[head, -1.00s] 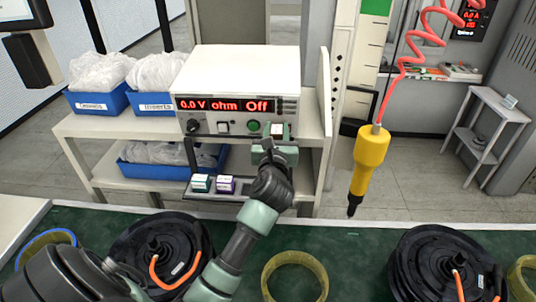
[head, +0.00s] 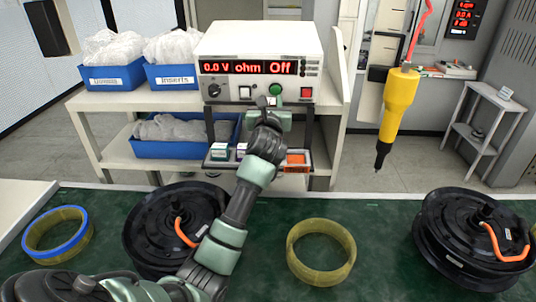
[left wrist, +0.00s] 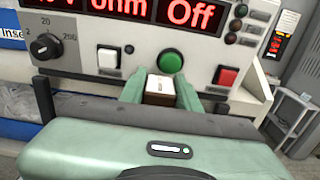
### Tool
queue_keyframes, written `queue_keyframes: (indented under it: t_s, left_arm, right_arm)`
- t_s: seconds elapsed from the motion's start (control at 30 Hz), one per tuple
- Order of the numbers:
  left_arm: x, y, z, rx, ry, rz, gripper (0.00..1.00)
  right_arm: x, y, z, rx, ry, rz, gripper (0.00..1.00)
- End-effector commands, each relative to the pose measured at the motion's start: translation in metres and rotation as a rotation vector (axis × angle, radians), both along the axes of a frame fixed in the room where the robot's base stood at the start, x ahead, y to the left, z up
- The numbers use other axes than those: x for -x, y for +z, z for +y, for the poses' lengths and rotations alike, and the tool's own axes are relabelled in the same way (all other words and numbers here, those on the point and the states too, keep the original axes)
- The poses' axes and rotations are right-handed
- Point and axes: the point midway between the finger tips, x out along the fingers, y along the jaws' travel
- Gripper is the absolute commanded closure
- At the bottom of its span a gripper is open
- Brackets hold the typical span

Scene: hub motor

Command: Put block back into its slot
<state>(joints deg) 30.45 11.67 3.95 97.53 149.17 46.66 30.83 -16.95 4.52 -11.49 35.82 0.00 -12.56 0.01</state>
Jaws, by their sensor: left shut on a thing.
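My left gripper (head: 268,104) is in front of the lower panel of the meter, just below its green button. In the left wrist view, its pale green fingers (left wrist: 160,92) are shut on a small block (left wrist: 159,84) with a whitish top and a brown side. The block is hard to make out in the head view. A dark tray (head: 212,164) hangs below the meter. In it are a green-and-white block (head: 219,152), another block (head: 241,150) partly behind my arm, and an orange area (head: 296,158) on the right. My arm hides the tray's middle. My right gripper is not seen.
The white meter (head: 262,42) stands on a shelf behind the green bench (head: 380,270). Motors (head: 160,220) and yellow rings (head: 321,252) lie on the bench. A yellow screwdriver (head: 397,105) hangs to the right. Blue bins (head: 110,78) stand at left.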

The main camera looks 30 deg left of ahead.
Motion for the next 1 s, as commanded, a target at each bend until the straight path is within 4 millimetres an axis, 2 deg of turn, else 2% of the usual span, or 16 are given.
queue_keyframes:
  t_s: [0.03, 0.2, 0.4, 0.57, 0.8, 1.0]
  left_arm:
    - [0.000, -0.016, -0.001, 0.001, -0.001, 0.007, 1.00]
    - [0.000, -0.063, 0.000, 0.002, 0.000, 0.005, 1.00]
    - [0.000, -0.102, -0.001, 0.000, -0.002, 0.002, 1.00]
    - [0.000, -0.113, 0.000, 0.000, 0.000, -0.001, 1.00]
    - [0.000, -0.149, 0.000, 0.002, 0.000, -0.001, 1.00]
    - [0.000, -0.154, -0.001, 0.001, -0.002, -0.003, 1.00]
  right_arm:
    - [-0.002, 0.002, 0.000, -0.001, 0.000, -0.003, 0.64]
    - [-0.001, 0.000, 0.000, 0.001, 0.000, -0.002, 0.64]
    - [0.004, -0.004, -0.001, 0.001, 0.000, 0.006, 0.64]
    - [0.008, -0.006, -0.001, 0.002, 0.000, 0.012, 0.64]
    - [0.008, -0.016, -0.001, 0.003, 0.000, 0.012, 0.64]
    - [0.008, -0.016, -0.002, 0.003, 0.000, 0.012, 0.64]
